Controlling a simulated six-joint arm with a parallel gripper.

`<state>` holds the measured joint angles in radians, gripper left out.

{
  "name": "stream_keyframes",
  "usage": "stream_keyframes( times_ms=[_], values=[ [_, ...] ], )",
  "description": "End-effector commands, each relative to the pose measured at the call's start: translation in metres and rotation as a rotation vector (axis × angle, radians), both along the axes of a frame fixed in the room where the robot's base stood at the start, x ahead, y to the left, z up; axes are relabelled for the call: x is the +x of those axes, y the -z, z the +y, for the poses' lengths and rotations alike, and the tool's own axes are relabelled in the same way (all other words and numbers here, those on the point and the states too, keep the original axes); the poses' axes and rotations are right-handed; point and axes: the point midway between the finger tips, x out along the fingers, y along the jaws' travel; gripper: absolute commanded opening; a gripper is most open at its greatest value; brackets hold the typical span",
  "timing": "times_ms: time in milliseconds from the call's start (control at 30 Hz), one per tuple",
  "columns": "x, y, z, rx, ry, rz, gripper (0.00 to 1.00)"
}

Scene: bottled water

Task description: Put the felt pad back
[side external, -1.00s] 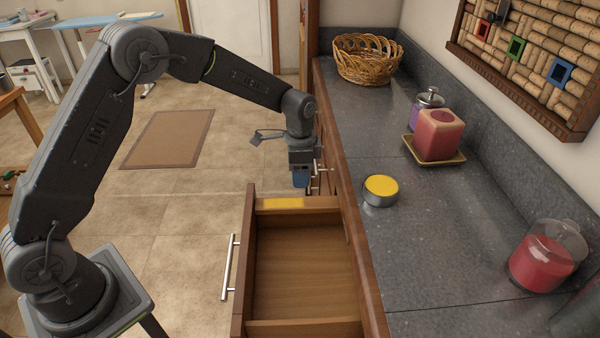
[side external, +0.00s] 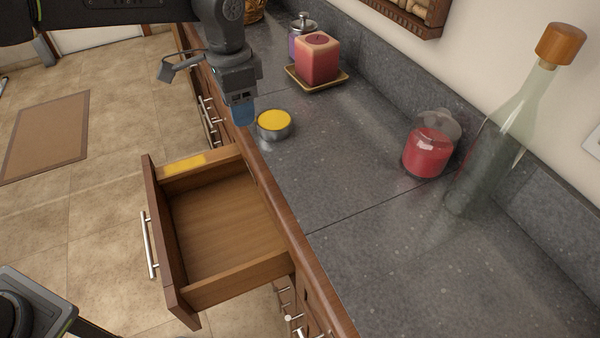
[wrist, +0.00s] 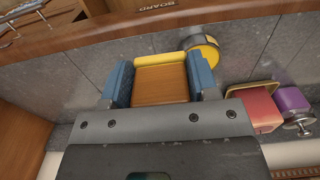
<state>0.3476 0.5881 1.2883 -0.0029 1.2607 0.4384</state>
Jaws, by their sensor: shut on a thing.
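My gripper (wrist: 160,80) has blue fingers shut on a brown wooden block with a yellow edge, which looks like the felt pad (wrist: 160,86). In the side view my gripper (side external: 239,115) points down by the counter's front edge, just left of the yellow-topped tin. The pad cannot be made out there. The open drawer (side external: 213,278) is in front of and below the counter, with bare wood visible inside. A yellow patch (side external: 184,166) lies on the rim of its far wall.
The round tin (side external: 274,126) stands near the counter edge. A pink square candle (side external: 317,58) on a dish, a red jar candle (side external: 428,152) and a tall glass bottle (side external: 495,145) stand farther back. The near counter is clear.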

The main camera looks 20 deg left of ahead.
Motion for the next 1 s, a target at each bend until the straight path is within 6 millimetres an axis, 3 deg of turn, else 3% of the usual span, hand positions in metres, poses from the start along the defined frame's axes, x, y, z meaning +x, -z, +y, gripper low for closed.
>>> stream_keyframes(
  times_ms=[133, 400, 600, 833, 1000],
  values=[
    [-0.005, 0.009, -0.023, 0.001, 0.004, 0.004, 0.32],
    [-0.01, 0.045, -0.081, 0.001, 0.004, 0.003, 0.32],
    [-0.013, 0.063, -0.111, 0.0, 0.002, 0.001, 0.32],
    [-0.014, 0.074, -0.118, 0.001, 0.0, 0.002, 0.32],
    [-0.014, 0.098, -0.118, 0.002, -0.001, 0.002, 0.32]
  ],
)
